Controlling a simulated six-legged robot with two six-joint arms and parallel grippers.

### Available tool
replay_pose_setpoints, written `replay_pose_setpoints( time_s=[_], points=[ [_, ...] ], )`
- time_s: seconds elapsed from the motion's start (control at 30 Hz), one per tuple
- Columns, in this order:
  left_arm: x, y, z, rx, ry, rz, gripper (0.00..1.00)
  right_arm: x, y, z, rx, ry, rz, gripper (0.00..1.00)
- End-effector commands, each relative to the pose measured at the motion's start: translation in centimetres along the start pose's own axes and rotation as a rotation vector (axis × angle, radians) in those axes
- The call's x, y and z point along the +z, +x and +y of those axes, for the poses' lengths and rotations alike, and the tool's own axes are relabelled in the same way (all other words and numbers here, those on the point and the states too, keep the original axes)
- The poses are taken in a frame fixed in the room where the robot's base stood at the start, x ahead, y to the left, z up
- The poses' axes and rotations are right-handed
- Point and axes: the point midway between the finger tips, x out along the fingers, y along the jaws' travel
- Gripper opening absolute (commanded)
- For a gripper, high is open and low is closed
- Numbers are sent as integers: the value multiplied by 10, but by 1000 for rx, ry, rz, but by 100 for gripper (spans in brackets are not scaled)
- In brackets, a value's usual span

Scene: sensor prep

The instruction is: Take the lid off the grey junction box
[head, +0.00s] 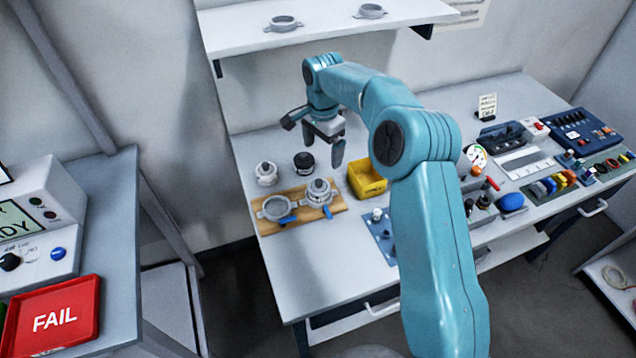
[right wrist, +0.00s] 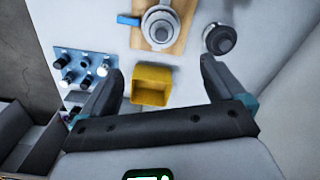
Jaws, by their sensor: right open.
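I cannot single out a grey junction box or its lid in either view; my right arm covers part of the bench in the head view. My right gripper (head: 325,148) is open and empty above the back of the bench, behind the yellow bin (head: 367,180). In the right wrist view its two fingers (right wrist: 162,72) stand wide apart. The yellow bin (right wrist: 152,86) shows between and below them, apart from both. My left gripper is not in view.
A wooden board (head: 263,224) with a ring clamp and a clamped fitting lies left of the bin. A white-grey fitting (head: 266,174) and a black-topped one (head: 304,163) stand behind it. A blue plate (head: 377,240) holds small parts. Switches and instruments crowd the right; a shelf (head: 330,28) hangs above.

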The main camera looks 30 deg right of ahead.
Motion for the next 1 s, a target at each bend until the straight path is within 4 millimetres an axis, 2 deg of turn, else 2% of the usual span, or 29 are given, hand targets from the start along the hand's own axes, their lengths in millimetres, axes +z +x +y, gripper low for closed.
replay_pose_setpoints(
  time_s=[0.03, 0.2, 0.47, 0.6, 0.7, 0.8, 1.0],
  points=[
    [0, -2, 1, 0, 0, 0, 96, 1, 13, 2, 7, -1, -3, 96],
    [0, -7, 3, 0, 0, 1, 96, 2, 47, 2, 5, -1, -2, 96],
    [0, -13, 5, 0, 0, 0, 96, 3, 70, 0, 5, -2, -1, 96],
    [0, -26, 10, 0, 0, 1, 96, 8, 91, -2, 7, -1, -3, 96],
    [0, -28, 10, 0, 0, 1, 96, 7, 107, -3, 5, -1, -2, 96],
    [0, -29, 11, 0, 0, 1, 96, 7, 115, -4, 4, -1, -1, 96],
    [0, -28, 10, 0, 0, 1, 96, 7, 117, -4, 2, -1, 0, 96]
  ],
)
